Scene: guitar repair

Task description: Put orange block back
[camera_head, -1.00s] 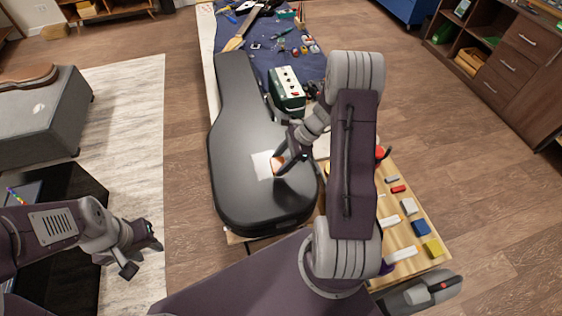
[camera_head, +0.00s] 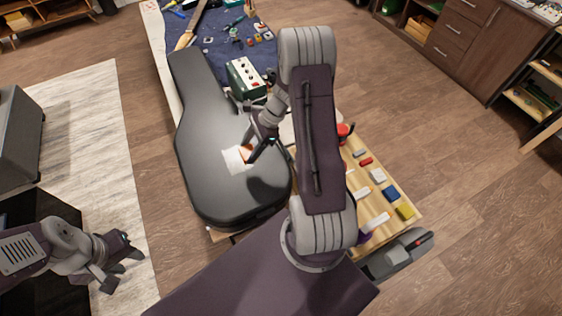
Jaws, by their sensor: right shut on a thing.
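The orange block (camera_head: 245,153) shows as a small patch at the fingertips of my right gripper (camera_head: 248,155). This gripper is shut on it, over a white sheet (camera_head: 235,162) on the black guitar case (camera_head: 212,140). I cannot tell whether the block touches the sheet. The wooden board (camera_head: 392,224) with several coloured blocks lies right of my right arm, which hides part of it. My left gripper (camera_head: 122,262) is open and empty at the lower left, well away from the case.
A blue cloth (camera_head: 218,40) with small tools and parts covers the table's far end. Open floor lies right of the table.

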